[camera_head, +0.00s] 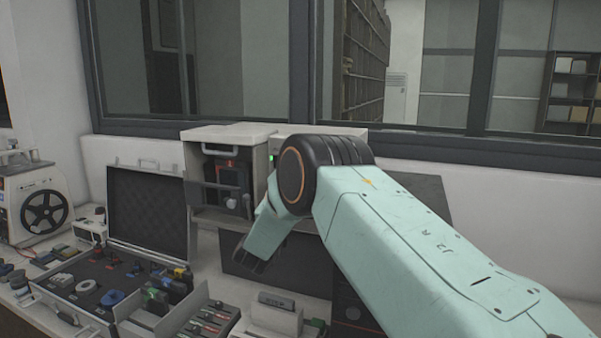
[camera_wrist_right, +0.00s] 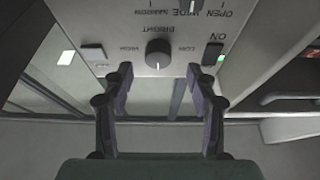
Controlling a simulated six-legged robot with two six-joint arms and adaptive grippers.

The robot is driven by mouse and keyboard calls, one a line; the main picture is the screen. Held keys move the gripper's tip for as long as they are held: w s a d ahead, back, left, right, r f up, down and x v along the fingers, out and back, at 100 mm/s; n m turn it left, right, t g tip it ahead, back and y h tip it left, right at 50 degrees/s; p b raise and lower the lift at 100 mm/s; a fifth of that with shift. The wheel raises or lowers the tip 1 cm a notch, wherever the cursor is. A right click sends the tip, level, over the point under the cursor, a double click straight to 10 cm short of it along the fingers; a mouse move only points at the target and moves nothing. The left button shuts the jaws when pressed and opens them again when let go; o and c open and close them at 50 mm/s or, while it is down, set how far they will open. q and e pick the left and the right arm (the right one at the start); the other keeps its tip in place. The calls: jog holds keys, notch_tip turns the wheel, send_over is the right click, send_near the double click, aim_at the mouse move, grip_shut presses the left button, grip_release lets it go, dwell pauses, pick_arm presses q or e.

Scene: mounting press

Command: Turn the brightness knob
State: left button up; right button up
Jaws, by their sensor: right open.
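My right gripper (camera_wrist_right: 159,72) is open and empty. Its two fingertips are spread on either side of the knob, below it in the picture; I cannot tell how far off the panel they are. In the head view my right arm covers the knob, and the gripper's fingers do not show clearly. My left gripper is in neither view.
In the head view a grey press box (camera_head: 228,140) stands left of my arm. An open case (camera_head: 150,205) and small parts crowd the bench.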

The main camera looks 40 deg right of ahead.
jog(key=x, duration=0.4)
jog(key=shift+w+d+r+p, duration=0.1)
jog(key=shift+d+r+p, duration=0.15)
jog(key=shift+p, duration=0.15)
jog(key=shift+c, duration=1)
jog(key=shift+s+r, duration=0.1)
jog(key=shift+s, duration=0.2)
jog(key=c, duration=0.5)
jog(key=shift+w, duration=0.15)
jog(key=shift+c, duration=2.3)
